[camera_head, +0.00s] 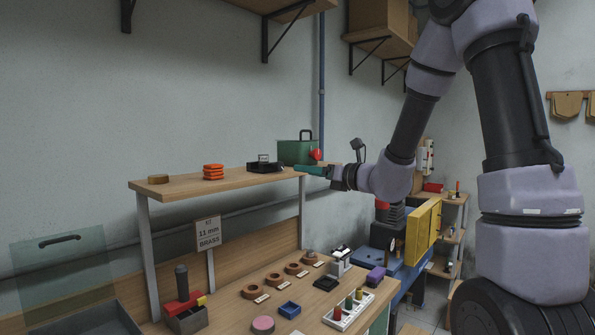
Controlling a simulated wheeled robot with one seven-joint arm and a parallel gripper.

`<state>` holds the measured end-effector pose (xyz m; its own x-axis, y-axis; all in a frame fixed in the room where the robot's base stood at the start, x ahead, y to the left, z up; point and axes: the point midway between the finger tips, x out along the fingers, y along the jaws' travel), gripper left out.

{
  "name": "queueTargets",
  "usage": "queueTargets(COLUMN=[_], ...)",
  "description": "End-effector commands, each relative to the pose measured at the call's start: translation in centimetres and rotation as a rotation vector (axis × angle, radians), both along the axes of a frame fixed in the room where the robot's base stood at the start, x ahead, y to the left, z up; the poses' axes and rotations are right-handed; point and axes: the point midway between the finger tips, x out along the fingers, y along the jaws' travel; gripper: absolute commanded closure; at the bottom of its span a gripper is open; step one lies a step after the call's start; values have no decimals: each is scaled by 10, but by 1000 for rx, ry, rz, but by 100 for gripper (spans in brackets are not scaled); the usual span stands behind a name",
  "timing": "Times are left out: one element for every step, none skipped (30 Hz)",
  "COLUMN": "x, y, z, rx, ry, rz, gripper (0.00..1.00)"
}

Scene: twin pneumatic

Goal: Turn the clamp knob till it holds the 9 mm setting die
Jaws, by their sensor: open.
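My gripper (308,170) is at the right end of the raised shelf, just below a red round part (316,154) by a green box. Its teal fingers point left. It is small in view and I see nothing held in it. Several brown ring-shaped pieces (275,279) lie in a row on the bench with small white labels, too small to read. I cannot tell which is the 9 mm setting die. A small black-and-white device (341,258) stands beyond the row. I cannot pick out the clamp knob for certain.
The raised shelf (215,187) carries orange rings (213,171), a black tray (266,168) and the green box (296,151). A sign (208,235) reads 11 mm BRASS. A yellow-fronted machine (422,230) stands right of the bench. A white rack (347,311) holds coloured pegs.

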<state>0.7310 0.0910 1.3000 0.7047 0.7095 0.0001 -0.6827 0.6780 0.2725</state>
Motion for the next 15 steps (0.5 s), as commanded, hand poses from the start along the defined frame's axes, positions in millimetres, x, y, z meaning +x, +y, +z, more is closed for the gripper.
queueTargets(x=[-3, -5, -6, -7, -8, -8, -8, -8, -8, -8, -8, -8, -8, -8, -8], y=[-4, -5, -6, -7, -7, -8, -8, -8, -8, -8, -8, -8, -7, -7, -7], z=[0, 0, 0, 0, 0, 0, 0, 0, 0, 0, 0, 0, 0, 0, 0], rx=[0, -1, -1, -1, -1, 0, 0, 0, 0, 0, 0, 0, -1, -4, -15], ry=[0, -1, -1, -1, -1, 0, 0, 0, 0, 0, 0, 0, -1, -4, -14], rz=[-2, -1, 0, 0, 0, 0, 0, 0, 0, 0, 0, 0, 0, 0, 1], gripper=[31, 31, 31, 31, 31, 31, 31, 31, 31, 31, 31, 31, 31, 31, 31])
